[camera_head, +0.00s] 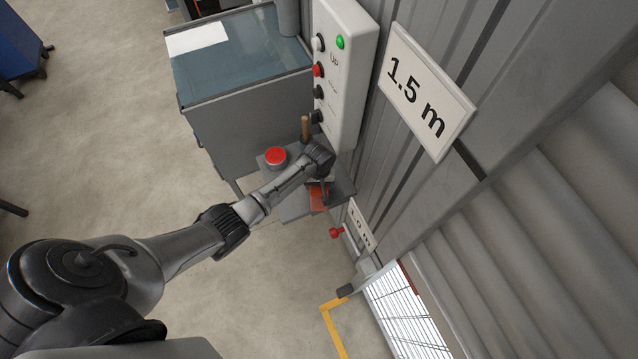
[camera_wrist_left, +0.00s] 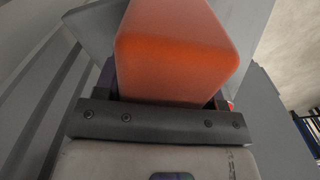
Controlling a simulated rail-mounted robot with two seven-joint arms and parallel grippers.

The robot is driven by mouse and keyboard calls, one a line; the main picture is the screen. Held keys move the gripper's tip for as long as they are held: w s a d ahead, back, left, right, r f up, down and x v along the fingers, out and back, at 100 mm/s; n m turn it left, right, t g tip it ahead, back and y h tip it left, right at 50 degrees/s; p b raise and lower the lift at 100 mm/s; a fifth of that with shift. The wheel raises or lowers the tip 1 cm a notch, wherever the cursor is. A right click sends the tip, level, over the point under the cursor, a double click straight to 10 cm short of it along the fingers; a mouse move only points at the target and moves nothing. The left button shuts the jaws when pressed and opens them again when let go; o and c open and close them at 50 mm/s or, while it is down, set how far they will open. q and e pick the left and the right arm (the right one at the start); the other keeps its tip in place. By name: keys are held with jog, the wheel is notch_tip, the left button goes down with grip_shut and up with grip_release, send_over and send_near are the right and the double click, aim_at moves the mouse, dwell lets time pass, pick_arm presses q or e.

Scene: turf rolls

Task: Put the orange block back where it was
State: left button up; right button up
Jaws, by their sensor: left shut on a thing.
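The orange block (camera_head: 318,197) is at my left gripper (camera_head: 321,181), over or on the small grey shelf (camera_head: 285,210) by the wall. In the left wrist view the orange block (camera_wrist_left: 176,50) fills the space in front of the gripper (camera_wrist_left: 160,103), which is shut on it. The block hides most of the fingers. I cannot tell whether the block touches the shelf. My right gripper is not in view.
A red round-topped object (camera_head: 276,156) and an upright wooden handle (camera_head: 305,128) are close beside my left wrist. A white control box (camera_head: 341,75) stands on the wall behind. A grey cabinet (camera_head: 245,130) is to the left. A red knob (camera_head: 337,232) sits below the shelf.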

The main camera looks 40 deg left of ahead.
pick_arm(q)
jog(key=shift+f, duration=0.25)
jog(key=o, duration=1)
jog(key=shift+o, duration=0.2)
jog(key=shift+r, duration=0.1)
notch_tip(320, 180, up, 12)
jog(key=shift+r+p, duration=0.1)
jog(key=shift+p, duration=0.55)
jog(key=s+d+m+t, duration=0.1)
jog(key=s+d+m, duration=0.3)
jog(key=s, duration=0.7)
jog(key=s+d+m+t, duration=0.1)
jog(key=s+d+m, duration=0.35)
jog(key=s, duration=0.65)
jog(key=s+d+r+m+t, duration=0.1)
jog(key=s+r+m, duration=0.1)
jog(key=s+r, duration=0.2)
jog(key=s, duration=0.3)
jog(key=shift+d+r+t, duration=0.25)
jog(key=shift+t, duration=0.05)
